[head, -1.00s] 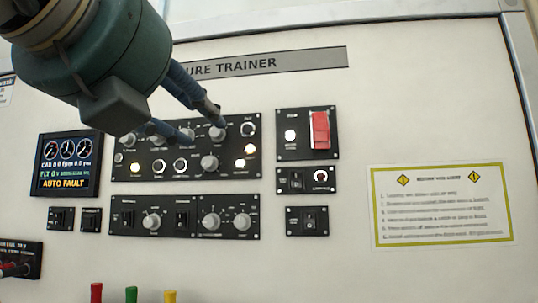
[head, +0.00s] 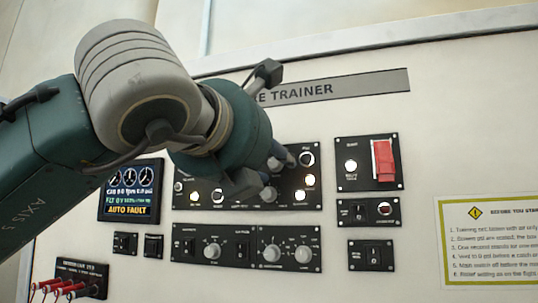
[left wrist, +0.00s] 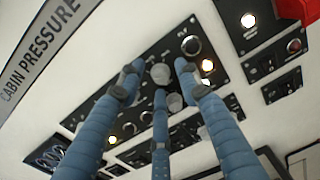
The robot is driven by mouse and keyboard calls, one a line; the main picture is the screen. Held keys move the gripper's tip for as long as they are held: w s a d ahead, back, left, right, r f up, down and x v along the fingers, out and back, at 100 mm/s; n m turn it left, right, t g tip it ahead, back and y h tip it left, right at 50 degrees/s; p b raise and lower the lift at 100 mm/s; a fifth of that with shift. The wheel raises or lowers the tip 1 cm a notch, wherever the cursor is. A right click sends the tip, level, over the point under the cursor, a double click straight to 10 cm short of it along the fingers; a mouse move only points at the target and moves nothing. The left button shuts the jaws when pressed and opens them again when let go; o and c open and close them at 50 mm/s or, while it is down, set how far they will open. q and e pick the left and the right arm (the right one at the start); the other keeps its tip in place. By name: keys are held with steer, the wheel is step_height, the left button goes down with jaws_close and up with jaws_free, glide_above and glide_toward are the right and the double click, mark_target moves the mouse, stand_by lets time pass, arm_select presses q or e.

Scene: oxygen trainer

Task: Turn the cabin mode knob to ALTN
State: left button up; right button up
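The upper black panel (head: 196,199) on the trainer wall carries several grey knobs, lit lamps and ringed dials. Its labels are too small to read, so I cannot tell which knob is marked cabin mode or ALTN. My left gripper (head: 272,163) is in front of this panel and hides its upper middle. In the left wrist view, the gripper's (left wrist: 158,82) three blue fingers are spread apart, with a grey knob (left wrist: 160,73) between their tips. I cannot tell whether they touch it. A second grey knob (left wrist: 174,103) is close to the middle finger. My right gripper is not in view.
A display reading AUTO FAULT (head: 130,190) is left of the panel. A red guarded switch (head: 384,160) is to its right. Lower panels with knobs (head: 271,252) and small switches are below. A notice (head: 490,240) hangs at right. Red plugs (head: 60,287) stick out at lower left.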

arm_select(q)
jaws_close()
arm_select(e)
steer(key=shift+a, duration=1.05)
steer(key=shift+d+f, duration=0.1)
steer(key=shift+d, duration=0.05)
